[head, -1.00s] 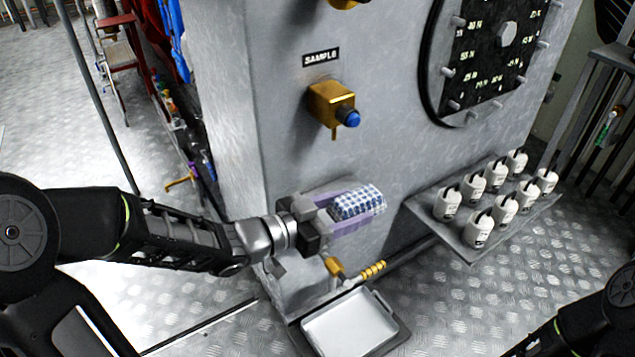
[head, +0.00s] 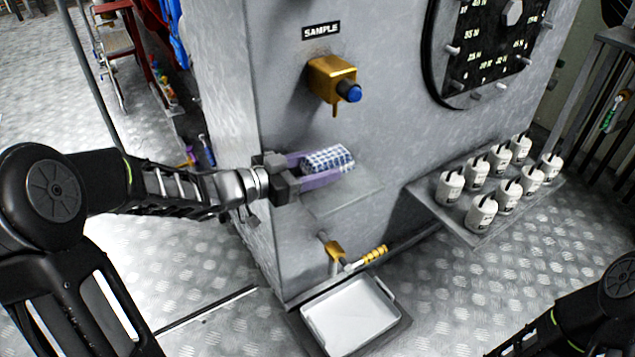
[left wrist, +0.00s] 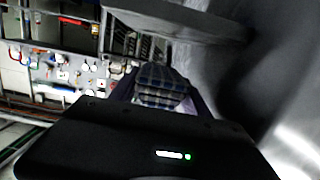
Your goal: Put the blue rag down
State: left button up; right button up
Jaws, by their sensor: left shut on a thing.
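The blue rag (head: 328,159) is a folded blue-and-white checked cloth. My left gripper (head: 322,172) is shut on it, with the purple fingers on either side of it. The rag is in front of the grey machine's face, close to a small grey shelf (head: 345,198). I cannot tell whether the rag touches the shelf. The rag also shows between the fingers in the left wrist view (left wrist: 160,84). My right arm shows at the lower right, but its gripper is out of view.
A brass sample valve (head: 332,80) with a blue knob juts out above the rag. Below are a brass drain tap (head: 333,250) and a white tray (head: 352,322). A side shelf (head: 462,232) on the right holds several white bottles.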

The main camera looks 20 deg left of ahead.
aim_at(318, 191)
pick_arm(q)
notch_tip(318, 191, down, 5)
jog(key=b, duration=0.2)
jog(key=shift+r+b, duration=0.15)
jog(key=shift+b, duration=0.15)
jog(key=shift+w+a+f+b, duration=0.1)
jog(key=shift+w+f+b, duration=0.1)
jog(key=shift+b, duration=0.15)
jog(key=shift+r, duration=0.15)
jog(key=shift+f, duration=0.2)
jog(key=o, duration=1.1)
jog(key=shift+r, duration=0.1)
